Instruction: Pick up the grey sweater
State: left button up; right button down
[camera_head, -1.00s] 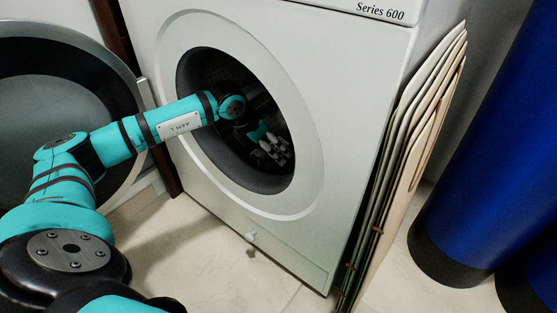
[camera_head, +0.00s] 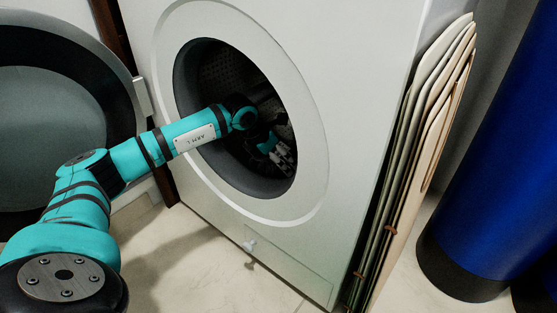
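My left arm comes in from the left and reaches through the round opening of a white washing machine (camera_head: 370,110). My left gripper (camera_head: 283,158) is inside the drum, low and to the right of the opening. It is small and dark there, and I cannot tell whether its fingers are open or shut. No grey sweater can be made out in the drum or on the floor. My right gripper is not in view.
The machine's round door (camera_head: 60,130) stands open at the left. Several thin boards (camera_head: 425,130) lean against the machine's right side. Blue cylinders (camera_head: 500,150) with black bases stand at the right. The pale floor (camera_head: 165,250) in front is clear.

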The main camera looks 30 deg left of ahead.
pick_arm(q)
jog(key=c, duration=1.1)
jog(key=shift+r, duration=0.1)
jog(key=shift+c, duration=0.2)
